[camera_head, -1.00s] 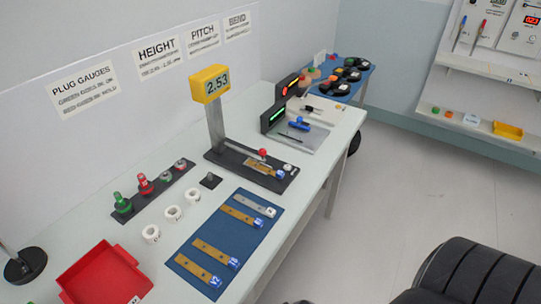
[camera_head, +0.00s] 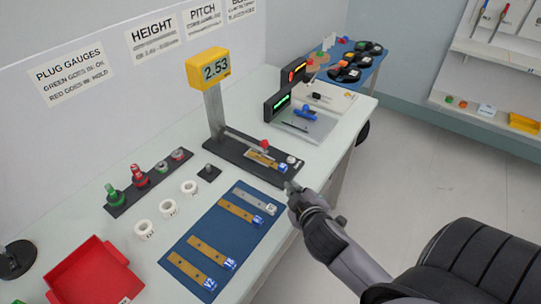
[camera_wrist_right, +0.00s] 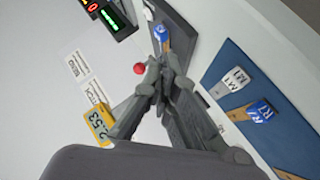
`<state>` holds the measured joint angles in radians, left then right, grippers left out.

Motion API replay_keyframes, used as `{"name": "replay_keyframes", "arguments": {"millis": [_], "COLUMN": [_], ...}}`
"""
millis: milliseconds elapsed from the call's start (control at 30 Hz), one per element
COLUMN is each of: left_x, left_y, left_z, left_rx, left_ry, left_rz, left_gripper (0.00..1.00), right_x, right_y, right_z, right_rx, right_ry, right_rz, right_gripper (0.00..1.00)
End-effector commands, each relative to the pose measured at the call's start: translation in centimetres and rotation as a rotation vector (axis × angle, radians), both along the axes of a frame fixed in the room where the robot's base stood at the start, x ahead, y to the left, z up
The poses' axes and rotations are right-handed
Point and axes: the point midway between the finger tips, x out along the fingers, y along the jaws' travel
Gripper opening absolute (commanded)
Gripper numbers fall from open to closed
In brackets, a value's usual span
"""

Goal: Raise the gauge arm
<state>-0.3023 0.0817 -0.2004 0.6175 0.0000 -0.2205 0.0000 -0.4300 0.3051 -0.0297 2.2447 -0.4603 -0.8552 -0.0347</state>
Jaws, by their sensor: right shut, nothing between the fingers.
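The height gauge has a yellow display (camera_head: 208,68) reading 2.53 on a grey post, above a black base (camera_head: 232,150). Its gauge arm (camera_head: 242,138) runs low from the post and ends in a red knob (camera_head: 264,144). A brass strip (camera_head: 262,158) with a blue tag lies on the base below the knob. My right gripper (camera_head: 291,187) is shut and empty, near the bench's front edge, apart from the knob. In the wrist view the red knob (camera_wrist_right: 139,68) shows beside the fingertips (camera_wrist_right: 158,66). My left gripper is not in view.
A blue mat (camera_head: 215,240) with several tagged strips lies in front of the gauge. Plug gauges (camera_head: 140,178), white rings (camera_head: 168,207) and a red tray (camera_head: 85,280) are left. Pitch displays (camera_head: 278,107) and a blue tool (camera_head: 305,113) stand beyond.

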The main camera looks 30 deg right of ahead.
Motion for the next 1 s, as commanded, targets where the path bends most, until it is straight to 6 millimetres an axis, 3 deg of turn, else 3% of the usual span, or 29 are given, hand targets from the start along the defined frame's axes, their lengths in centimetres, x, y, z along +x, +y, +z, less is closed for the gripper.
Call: {"name": "replay_keyframes", "arguments": {"millis": [100, 200, 300, 400, 567, 700, 900, 1000], "left_x": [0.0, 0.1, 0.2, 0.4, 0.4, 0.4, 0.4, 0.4], "left_y": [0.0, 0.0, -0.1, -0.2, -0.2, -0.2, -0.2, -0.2], "left_z": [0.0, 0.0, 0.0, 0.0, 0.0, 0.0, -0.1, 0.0], "left_rx": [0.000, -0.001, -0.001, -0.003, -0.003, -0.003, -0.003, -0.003], "left_ry": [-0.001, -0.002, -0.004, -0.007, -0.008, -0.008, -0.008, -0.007], "left_rz": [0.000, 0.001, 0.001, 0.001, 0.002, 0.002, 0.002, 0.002], "left_gripper": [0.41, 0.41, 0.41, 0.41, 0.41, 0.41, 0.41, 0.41], "right_x": [4.0, 7.0, 8.9, 10.1, 10.8, 10.4, 9.0, 8.8], "right_y": [-1.7, -1.5, -0.2, 1.3, 1.6, -1.3, -5.9, -6.6], "right_z": [5.1, 9.6, 12.6, 13.6, 11.2, 7.7, 4.8, 4.3], "right_rx": [-0.245, -0.499, -0.762, -1.016, -1.374, -1.572, -1.662, -1.668], "right_ry": [-0.185, -0.336, -0.438, -0.483, -0.415, -0.244, -0.028, 0.010], "right_rz": [0.121, 0.277, 0.464, 0.676, 1.051, 1.347, 1.591, 1.629], "right_gripper": [0.00, 0.00, 0.00, 0.00, 0.00, 0.00, 0.00, 0.00]}}
